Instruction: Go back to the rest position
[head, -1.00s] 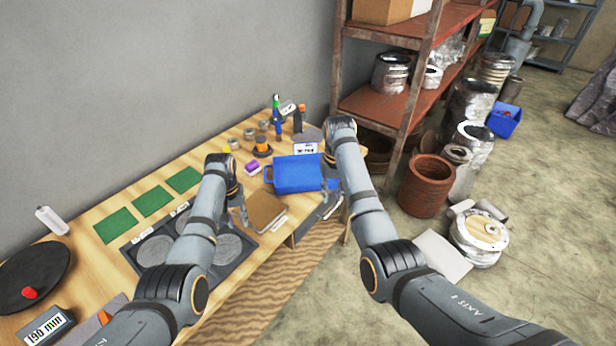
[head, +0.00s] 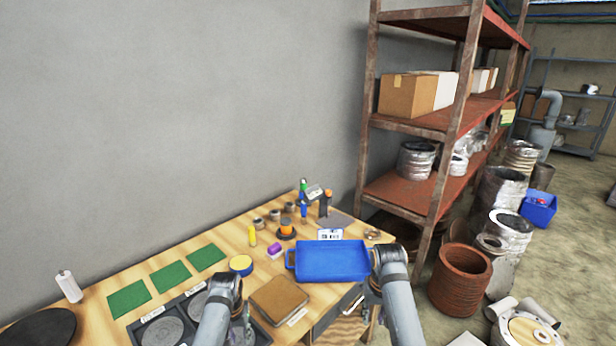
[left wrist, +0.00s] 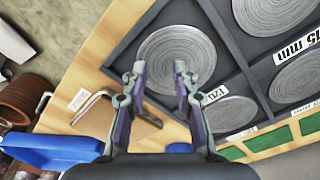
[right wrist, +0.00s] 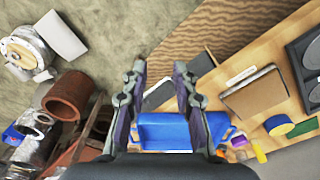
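My left gripper (left wrist: 158,75) is open and empty in the left wrist view. It hangs over the dark tray of grey discs (left wrist: 232,55), with one round disc (left wrist: 170,60) showing between and behind its fingers. In the head view my left gripper (head: 240,318) is low in the picture, beside a brown folder (head: 278,300).
The wooden table (head: 225,250) holds green pads (head: 170,276), a yellow-and-blue tape roll (head: 241,265), a purple item (head: 274,250) and several small tools toward the back. A rusty shelf (head: 420,122) with boxes stands to the right. Floor clutter includes a brown pot (head: 460,280).

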